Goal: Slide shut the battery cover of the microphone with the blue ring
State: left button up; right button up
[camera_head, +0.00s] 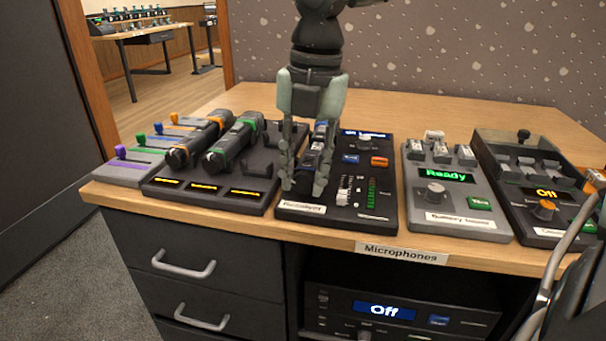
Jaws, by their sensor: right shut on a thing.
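The microphone with the blue ring (319,137) is dark and lies on the black control panel (340,213) in the middle of the desk. My right gripper (305,184) reaches down over it from above, with one finger on each side, shut on the microphone. The fingers hide much of its body, so I cannot make out the battery cover or how far it is open. Microphones with an orange ring (199,141) and a green ring (235,143) lie to the left in a dark holder (262,183). My left gripper is not in view.
A fader box (136,167) with coloured knobs stands at the far left. The wooden desk (400,110) is clear behind the devices.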

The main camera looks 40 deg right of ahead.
aim_at(311, 159)
jog(key=shift+w+d, duration=1.6)
jog(key=shift+d, duration=0.3)
jog(key=o, duration=1.2)
notch_tip(311, 159, up, 12)
jog(key=shift+s+d, duration=0.35)
jog(key=shift+s, duration=0.05)
